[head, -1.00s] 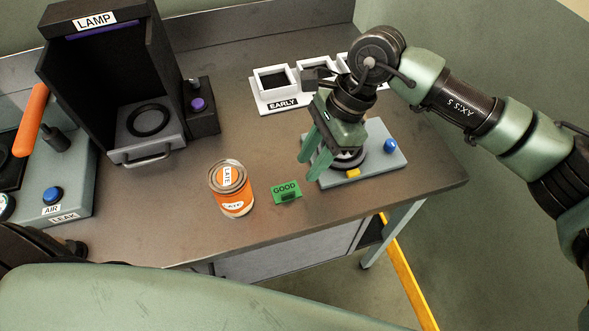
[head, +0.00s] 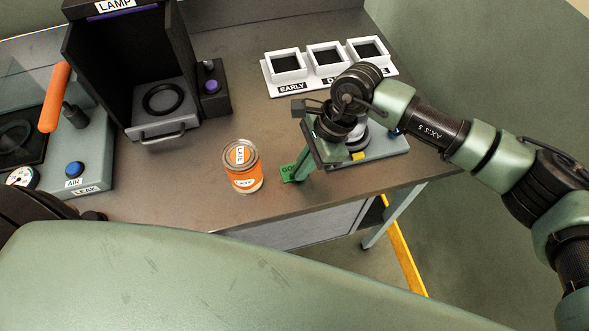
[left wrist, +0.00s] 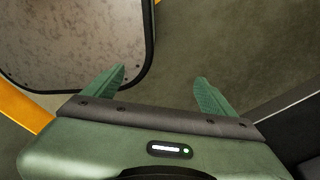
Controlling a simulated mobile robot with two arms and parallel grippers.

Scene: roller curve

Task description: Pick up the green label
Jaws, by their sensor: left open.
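The green label (head: 287,172) lies on the grey bench top, to the right of the orange can (head: 243,169). Its right part is hidden behind my right gripper (head: 302,173). The right gripper points down, with its fingertips at the label in the head view. I cannot tell whether the fingers touch it or how far apart they are. My left gripper (left wrist: 161,76) shows in the left wrist view. Its two green fingers are wide apart with nothing between them, above the floor and away from the label.
A grey block with a round piece and blue button (head: 385,150) stands just behind the right gripper. White frames (head: 326,58), one marked EARLY, stand at the back. The black LAMP booth (head: 95,75) and the AIR/LEAK device (head: 90,150) are to the left.

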